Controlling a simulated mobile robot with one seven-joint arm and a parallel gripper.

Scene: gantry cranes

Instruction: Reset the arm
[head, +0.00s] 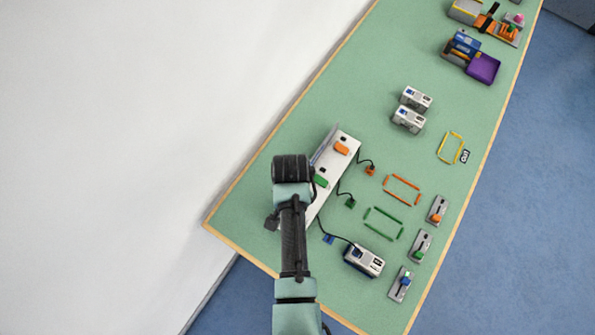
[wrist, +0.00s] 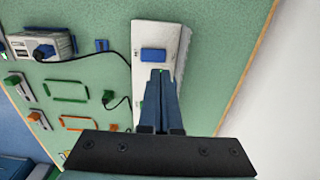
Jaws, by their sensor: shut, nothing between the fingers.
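My gripper (wrist: 160,75) shows in the wrist view with its two dark fingers together and nothing between them. The fingers point at the white panel box (wrist: 145,28), and their tips appear just below its blue block (wrist: 153,55); I cannot tell whether they touch. In the head view my arm reaches up over the left part of the green table (head: 260,190), and its wrist covers part of the white panel box (head: 347,160). The gripper is hidden there. The box's orange block (head: 341,148) and green block (head: 321,181) show beside the wrist.
Cables run to orange (head: 370,170), green (head: 350,202) and blue (head: 328,239) plugs. A white module (head: 363,260) stands in front, two more (head: 409,119) farther back. Several slider switches (head: 420,246) line the right edge. A purple tray (head: 483,68) is at the back.

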